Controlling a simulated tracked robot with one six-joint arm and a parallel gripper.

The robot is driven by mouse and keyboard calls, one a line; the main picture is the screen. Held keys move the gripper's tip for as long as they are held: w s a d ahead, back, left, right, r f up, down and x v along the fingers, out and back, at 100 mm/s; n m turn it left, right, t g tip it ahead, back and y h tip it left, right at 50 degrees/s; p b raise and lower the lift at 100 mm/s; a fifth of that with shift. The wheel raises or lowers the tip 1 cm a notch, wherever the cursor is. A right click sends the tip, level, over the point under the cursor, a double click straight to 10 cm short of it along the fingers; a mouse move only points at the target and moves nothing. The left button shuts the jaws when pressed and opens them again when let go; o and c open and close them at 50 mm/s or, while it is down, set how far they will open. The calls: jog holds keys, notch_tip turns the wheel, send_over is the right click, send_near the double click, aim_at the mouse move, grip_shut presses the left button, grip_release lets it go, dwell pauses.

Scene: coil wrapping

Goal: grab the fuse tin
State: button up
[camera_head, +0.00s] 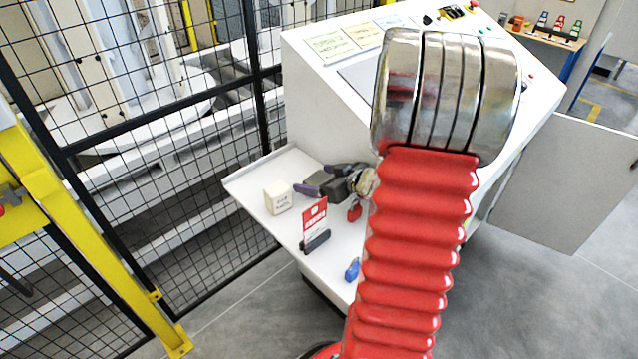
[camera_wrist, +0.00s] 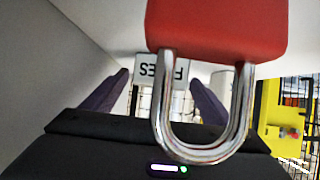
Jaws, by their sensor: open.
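The fuse tin (camera_head: 279,198) is a small cream box with dark lettering, standing on the white shelf near its left edge. In the wrist view its label (camera_wrist: 176,72) shows upside down, partly hidden by a padlock. My gripper (camera_head: 314,178) is low over the shelf, to the right of the tin, its purple fingers pointing left. The fingers are spread with nothing held. In the wrist view my gripper (camera_wrist: 160,78) has the tin in line with the gap between its fingertips, apparently beyond them.
A red card (camera_head: 314,217) in a black stand and a blue object (camera_head: 352,269) are on the shelf. A mesh fence (camera_head: 180,150) stands left.

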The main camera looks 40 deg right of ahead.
jog(key=shift+c, duration=0.6)
jog(key=c, duration=1.2)
jog(key=shift+o, duration=0.2)
jog(key=shift+r, duration=0.15)
